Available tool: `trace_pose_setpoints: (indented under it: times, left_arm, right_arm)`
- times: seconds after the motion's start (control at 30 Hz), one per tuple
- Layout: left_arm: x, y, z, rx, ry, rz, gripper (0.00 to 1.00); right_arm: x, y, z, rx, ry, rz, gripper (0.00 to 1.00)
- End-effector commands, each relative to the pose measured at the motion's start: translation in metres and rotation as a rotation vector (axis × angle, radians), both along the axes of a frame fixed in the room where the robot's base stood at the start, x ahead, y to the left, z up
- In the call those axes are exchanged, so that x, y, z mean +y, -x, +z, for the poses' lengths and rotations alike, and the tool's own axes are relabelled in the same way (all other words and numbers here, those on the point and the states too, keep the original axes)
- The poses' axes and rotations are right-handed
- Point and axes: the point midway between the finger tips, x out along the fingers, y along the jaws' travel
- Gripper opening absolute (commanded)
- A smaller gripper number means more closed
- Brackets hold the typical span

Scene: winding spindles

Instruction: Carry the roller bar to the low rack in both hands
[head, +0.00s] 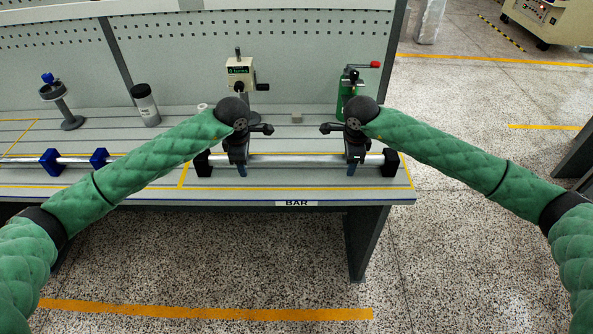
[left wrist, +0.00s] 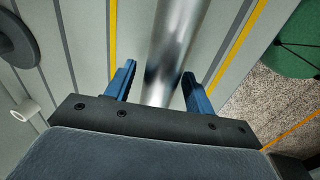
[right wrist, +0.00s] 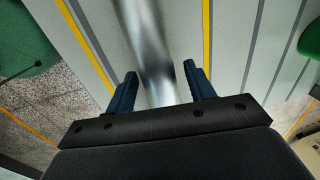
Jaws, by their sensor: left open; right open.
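The roller bar (head: 300,160) is a silver rod lying level on the bench, inside a yellow outline above the "BAR" label. A black block is at each end of it. My left gripper (head: 241,172) is over the bar's left part, pointing down. In the left wrist view, its open blue fingers (left wrist: 158,76) have the bar (left wrist: 172,50) between them. My right gripper (head: 354,170) is over the bar's right part. In the right wrist view, its open fingers (right wrist: 160,74) also have the bar (right wrist: 146,45) between them. I cannot make out a low rack.
Left on the bench (head: 130,190), another rod passes through blue blocks (head: 50,161). Behind stand a grey stand (head: 67,110), a dark-capped jar (head: 146,105), a cream crank device (head: 239,74) and a green device (head: 346,92). Speckled floor (head: 460,230) is open to the right.

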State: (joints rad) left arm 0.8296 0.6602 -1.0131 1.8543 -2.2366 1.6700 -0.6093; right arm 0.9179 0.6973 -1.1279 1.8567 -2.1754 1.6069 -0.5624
Motion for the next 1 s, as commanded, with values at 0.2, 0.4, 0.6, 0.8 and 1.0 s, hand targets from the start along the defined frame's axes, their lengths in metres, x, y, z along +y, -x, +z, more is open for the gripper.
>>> trace_pose_setpoints:
  times: [0.2, 0.4, 0.6, 0.8, 1.0]
  left_arm:
    - [0.0, 0.002, 0.021, -0.003, 0.001, -0.001, 0.54]
    - [0.0, 0.008, 0.059, -0.004, 0.001, -0.002, 0.54]
    - [0.0, 0.014, 0.093, -0.003, 0.0, -0.001, 0.54]
    - [0.0, 0.017, 0.113, -0.001, 0.0, 0.0, 0.54]
    - [0.0, 0.019, 0.118, 0.001, 0.0, 0.0, 0.54]
  right_arm:
    - [0.0, 0.0, 0.0, 0.0, 0.0, 0.0, 0.54]
    - [0.0, 0.0, 0.0, 0.0, 0.0, 0.0, 0.54]
    - [0.0, 0.0, 0.0, 0.0, 0.0, 0.0, 0.54]
    - [0.0, 0.0, 0.0, 0.0, 0.0, 0.0, 0.54]
    - [0.0, 0.001, 0.007, -0.001, 0.0, 0.0, 0.54]
